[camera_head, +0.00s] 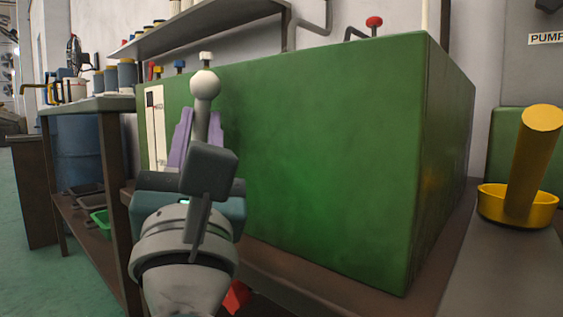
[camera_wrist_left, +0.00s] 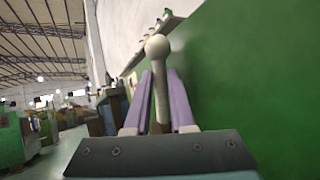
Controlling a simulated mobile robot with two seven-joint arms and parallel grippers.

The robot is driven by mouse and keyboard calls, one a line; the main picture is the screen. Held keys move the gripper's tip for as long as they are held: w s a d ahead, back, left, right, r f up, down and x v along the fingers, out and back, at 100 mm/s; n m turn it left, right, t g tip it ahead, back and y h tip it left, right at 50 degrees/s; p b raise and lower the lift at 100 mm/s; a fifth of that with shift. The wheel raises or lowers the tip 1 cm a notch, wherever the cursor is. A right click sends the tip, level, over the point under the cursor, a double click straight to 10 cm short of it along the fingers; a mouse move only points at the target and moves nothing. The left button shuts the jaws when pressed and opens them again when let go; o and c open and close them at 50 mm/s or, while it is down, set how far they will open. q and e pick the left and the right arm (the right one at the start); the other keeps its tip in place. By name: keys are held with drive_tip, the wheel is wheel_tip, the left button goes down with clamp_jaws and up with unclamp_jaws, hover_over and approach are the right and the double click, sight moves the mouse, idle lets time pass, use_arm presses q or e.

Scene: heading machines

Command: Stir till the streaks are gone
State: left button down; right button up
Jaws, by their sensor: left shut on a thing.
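My left gripper (camera_head: 200,128), with purple fingers, is shut on a pale rod (camera_head: 204,86) with a round ball on top. It is upright in front of the green machine's left part. The rod also shows in the left wrist view (camera_wrist_left: 158,48), between the two fingers (camera_wrist_left: 159,100). Its lower end is hidden behind my wrist in the head view. No streaked mixture is visible. A yellow bowl (camera_head: 492,208) stands at the right with a tilted yellow cylinder (camera_head: 535,150) in it. My right gripper is not in view.
A large green box-shaped machine (camera_head: 330,150) fills the middle, close beside my left gripper. A shelf (camera_head: 215,28) hangs above it. At the left, a bench (camera_head: 92,106) carries several containers, with trays below. A grey surface (camera_head: 480,270) lies bare before the yellow bowl.

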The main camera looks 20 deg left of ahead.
use_arm(q)
drive_tip(key=shift+s+d+f+m+t+b, duration=0.1)
drive_tip(key=shift+d+f+m+t+b, duration=0.15)
drive_tip(key=shift+m+t+b, duration=0.35)
drive_tip(key=c, duration=1.1)
unclamp_jaws()
drive_tip(key=shift+a+r, duration=0.1)
drive_tip(key=shift+o, duration=0.2)
drive_tip(key=v, duration=1)
